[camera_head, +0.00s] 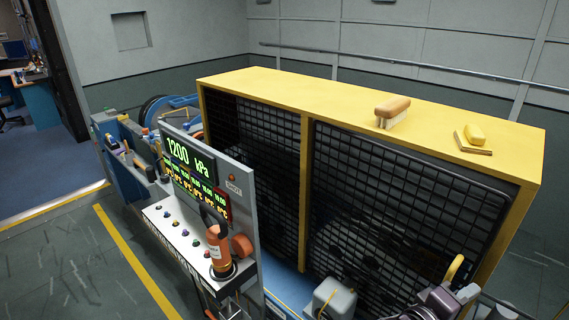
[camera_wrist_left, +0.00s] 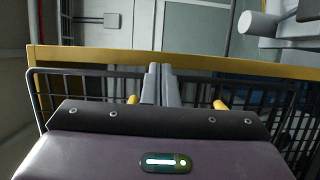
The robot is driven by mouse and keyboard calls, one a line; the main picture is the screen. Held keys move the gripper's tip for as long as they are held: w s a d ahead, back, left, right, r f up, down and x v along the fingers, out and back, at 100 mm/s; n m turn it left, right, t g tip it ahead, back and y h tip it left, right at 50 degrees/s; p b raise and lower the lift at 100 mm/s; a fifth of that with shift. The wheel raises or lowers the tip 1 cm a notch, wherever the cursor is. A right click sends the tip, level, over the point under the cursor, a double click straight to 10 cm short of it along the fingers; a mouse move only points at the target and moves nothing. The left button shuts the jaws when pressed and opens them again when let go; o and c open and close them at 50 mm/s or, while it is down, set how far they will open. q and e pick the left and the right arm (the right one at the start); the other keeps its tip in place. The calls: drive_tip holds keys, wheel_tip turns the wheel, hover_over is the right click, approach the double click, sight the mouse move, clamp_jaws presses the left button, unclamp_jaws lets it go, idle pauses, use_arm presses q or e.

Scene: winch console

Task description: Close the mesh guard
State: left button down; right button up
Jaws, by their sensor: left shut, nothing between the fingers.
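The mesh guard (camera_head: 405,215) is a black grid panel in the right bay of a yellow-framed housing (camera_head: 300,95). It stands almost in line with the frame; I cannot tell whether it is fully flush. A yellow curved handle (camera_head: 454,268) shows near its lower right. My left gripper (camera_head: 468,292), with a purple body, is low at the right beside this handle. In the left wrist view, its grey fingers (camera_wrist_left: 160,72) are together and empty, in front of the mesh (camera_wrist_left: 95,86). Yellow ends (camera_wrist_left: 220,104) show on both sides of the fingers. My right gripper is not in view.
A console (camera_head: 205,215) with a pressure display and an orange-handled lever (camera_head: 217,245) stands left of the guard. A grey box (camera_head: 334,298) sits below the guard. Floor is clear at left.

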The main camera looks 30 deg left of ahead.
use_arm(q)
drive_tip(key=b+v, duration=0.3)
drive_tip(key=v, duration=0.6)
drive_tip(key=a+f+m+g+y, duration=0.2)
drive_tip(key=f, duration=1.1)
drive_tip(key=a+f+m+g+y, duration=0.1)
drive_tip(key=a+f+m+g, duration=0.1)
drive_tip(key=f, duration=1)
drive_tip(key=s+a+f+m+g+y, duration=0.1)
drive_tip(key=s+a+f+m, duration=0.2)
drive_tip(key=f, duration=0.6)
drive_tip(key=s+a+f+g+y, duration=0.1)
drive_tip(key=s+a+f+g, duration=0.2)
drive_tip(key=f, duration=0.5)
drive_tip(key=s+a+f+m+g+y, duration=0.1)
drive_tip(key=s+a+f+m+g, duration=0.1)
drive_tip(key=s+a+f, duration=0.4)
drive_tip(key=s+a+f+m+g+y+b, duration=0.1)
drive_tip(key=s+a+f, duration=0.5)
drive_tip(key=s, duration=0.9)
drive_tip(key=s+a+f+m+g+y, duration=0.2)
drive_tip(key=s+a+f, duration=0.4)
drive_tip(key=s+f, duration=0.5)
drive_tip(key=shift+s+m+g+y+b, duration=0.15)
drive_tip(key=shift+m+g+y+b, duration=0.3)
drive_tip(key=shift+m, duration=0.45)
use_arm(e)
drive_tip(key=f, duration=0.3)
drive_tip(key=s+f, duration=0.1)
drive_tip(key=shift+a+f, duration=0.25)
